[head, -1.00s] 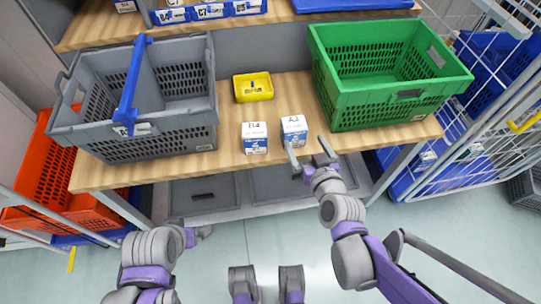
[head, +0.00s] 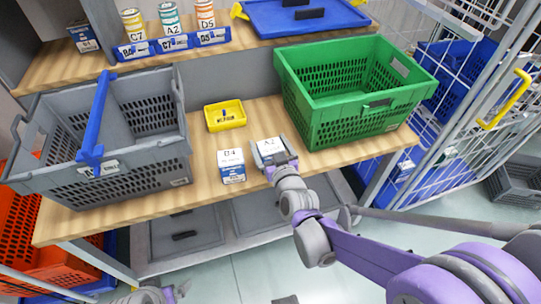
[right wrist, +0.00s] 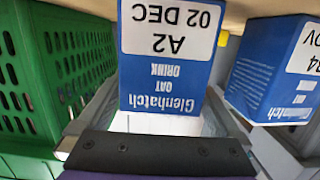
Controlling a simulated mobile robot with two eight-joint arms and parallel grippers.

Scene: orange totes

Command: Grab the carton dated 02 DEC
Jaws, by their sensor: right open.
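The carton dated 02 DEC (right wrist: 170,45), a white and blue oat drink box marked A2, appears upside down in the right wrist view. In the head view this carton (head: 269,147) stands at the shelf's front edge. My right gripper (head: 273,157) is open, with one finger on each side of the carton; whether they touch it I cannot tell. A second similar carton, marked B4 (head: 231,166), stands just left of it and shows in the right wrist view (right wrist: 275,70), its date partly cut off. Only a bit of my left arm shows at the bottom edge.
A green crate (head: 345,115) stands close on the right, a grey crate (head: 125,184) with a blue bar on the left. A small yellow bin (head: 225,116) sits behind the cartons. Cans and a blue tray (head: 305,20) are on the upper shelf.

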